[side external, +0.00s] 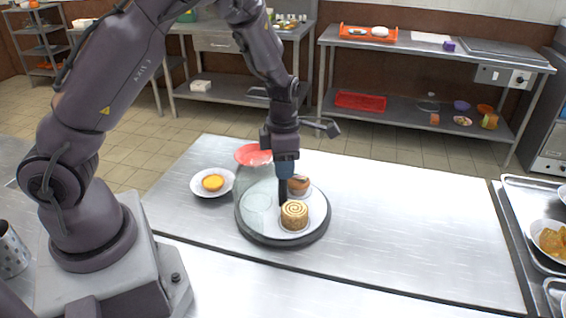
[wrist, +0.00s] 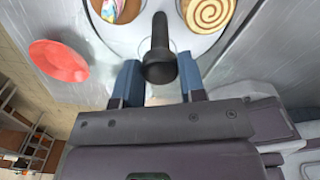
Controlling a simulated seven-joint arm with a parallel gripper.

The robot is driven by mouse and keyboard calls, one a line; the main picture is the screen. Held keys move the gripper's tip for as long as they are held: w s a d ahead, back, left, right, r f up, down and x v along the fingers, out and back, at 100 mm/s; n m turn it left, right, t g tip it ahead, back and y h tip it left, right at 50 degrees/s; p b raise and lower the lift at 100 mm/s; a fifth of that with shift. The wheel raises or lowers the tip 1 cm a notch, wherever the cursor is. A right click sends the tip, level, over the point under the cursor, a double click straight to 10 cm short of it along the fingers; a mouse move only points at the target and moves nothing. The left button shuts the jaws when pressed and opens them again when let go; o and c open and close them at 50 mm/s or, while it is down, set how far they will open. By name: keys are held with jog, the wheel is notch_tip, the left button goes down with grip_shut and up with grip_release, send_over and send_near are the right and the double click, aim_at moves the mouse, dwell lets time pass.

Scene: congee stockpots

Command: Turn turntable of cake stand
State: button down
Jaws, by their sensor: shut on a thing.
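The cake stand (side external: 302,238) sits on the steel counter, with a dark round rim and a pale turntable top (side external: 318,207). On it are a spiral-topped cake (side external: 294,215) and a smaller brown cake (side external: 299,185) behind it. A clear, glass-like cover stands over its left part. A dark upright handle (side external: 283,194) rises from the stand; its round end shows in the wrist view (wrist: 158,66). My gripper (side external: 285,174) points down above the stand with its blue fingers on either side of the handle, shut on it. In the wrist view, my gripper (wrist: 158,74) has the handle end between its fingertips.
A red bowl (side external: 252,154) stands behind the stand, and a white plate with a yellow tart (side external: 212,183) stands to its left. The counter right of the stand is clear. Metal trays with food (side external: 515,195) are at the far right.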

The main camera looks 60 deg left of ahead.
jog(key=shift+n, duration=1.4)
jog(key=shift+w+n, duration=0.1)
jog(key=shift+n, duration=0.5)
jog(key=c, duration=0.7)
grip_release()
notch_tip(320, 180, up, 13)
